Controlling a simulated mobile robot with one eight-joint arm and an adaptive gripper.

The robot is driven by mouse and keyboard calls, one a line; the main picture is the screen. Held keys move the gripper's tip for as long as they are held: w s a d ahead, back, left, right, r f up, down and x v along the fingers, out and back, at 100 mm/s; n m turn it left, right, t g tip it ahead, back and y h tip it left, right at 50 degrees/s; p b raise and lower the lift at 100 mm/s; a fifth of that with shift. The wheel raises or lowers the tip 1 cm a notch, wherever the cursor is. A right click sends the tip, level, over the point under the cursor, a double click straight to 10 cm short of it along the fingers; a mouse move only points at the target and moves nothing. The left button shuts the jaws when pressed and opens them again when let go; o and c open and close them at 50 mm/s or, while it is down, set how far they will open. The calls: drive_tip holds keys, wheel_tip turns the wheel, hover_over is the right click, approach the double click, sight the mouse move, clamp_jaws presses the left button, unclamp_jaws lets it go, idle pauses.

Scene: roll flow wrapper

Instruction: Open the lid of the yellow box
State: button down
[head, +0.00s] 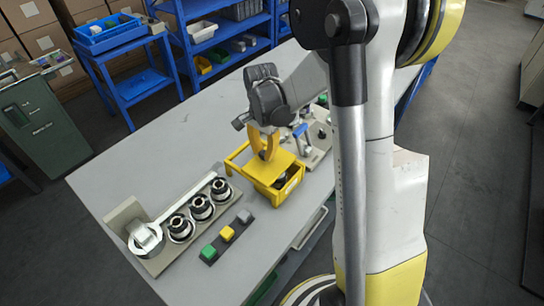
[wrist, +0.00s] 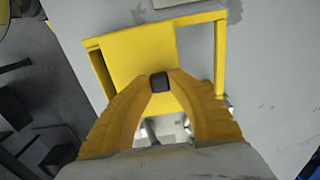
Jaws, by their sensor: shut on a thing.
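The yellow box (head: 268,193) stands on the grey table. Its yellow lid panel (wrist: 136,58) lies beneath my gripper and covers part of the top. In the head view, a dark thing (head: 282,180) shows in the opening to the right of the lid. In the wrist view, a gap lies between the panel and the right side of the yellow frame (wrist: 220,55). My gripper (head: 266,155) has yellow fingers and points down at the lid. Its fingertips (wrist: 159,82) are shut on a small dark knob (wrist: 159,83). The fingers hide part of the lid.
A rack with several round dark-and-silver parts (head: 201,207) stands to the left. A button strip with green, yellow and grey buttons (head: 227,234) lies in front of it. A fixture with a blue handle (head: 300,131) is close behind the box. The table's far left (head: 150,140) is clear.

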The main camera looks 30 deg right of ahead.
drive_tip(key=w, duration=0.1)
drive_tip(key=w+a, duration=0.1)
drive_tip(key=w, duration=0.1)
drive_tip(key=w+a, duration=0.1)
drive_tip(key=shift+w, duration=0.3)
drive_tip(key=c, duration=1.2)
unclamp_jaws()
drive_tip(key=shift+r, duration=0.1)
wheel_tip(320, 180, up, 12)
drive_tip(key=shift+f, duration=0.1)
